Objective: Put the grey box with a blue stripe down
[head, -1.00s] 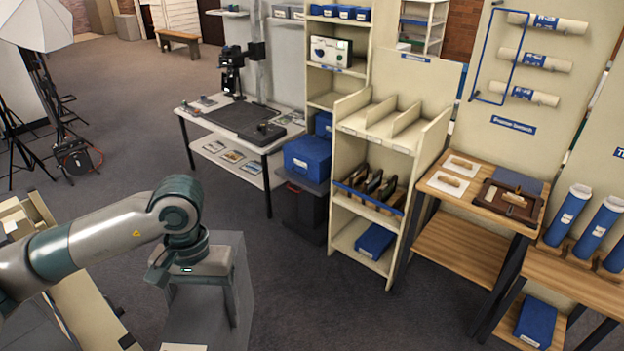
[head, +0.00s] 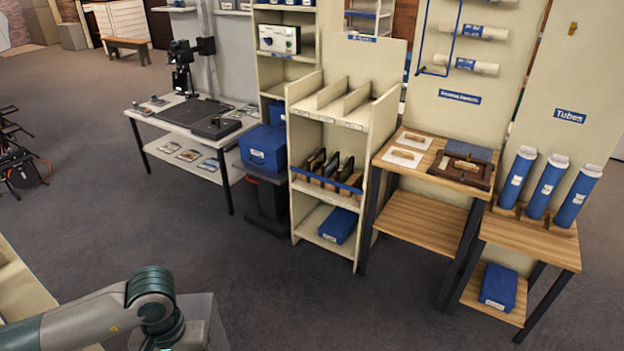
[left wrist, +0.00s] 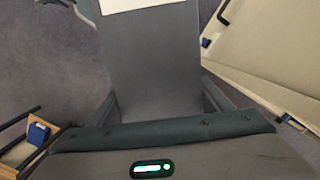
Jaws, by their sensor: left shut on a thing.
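The grey box (left wrist: 150,62) fills the middle of the left wrist view, with a pale label at its top edge. My left gripper (left wrist: 160,106) is shut on it, with a finger at each side of the box. In the head view part of the grey box (head: 211,318) shows at the bottom edge beside my left wrist; the fingers are out of frame there. No blue stripe can be seen on the visible faces. My right gripper is in neither view.
A cream shelf unit (head: 300,225) has empty upper slots (head: 335,105), several upright items and a blue box (head: 338,226) low down. A wooden bench (head: 425,222) and blue tubes (head: 546,187) stand right. A white table (head: 140,110) stands left. Open floor lies in front.

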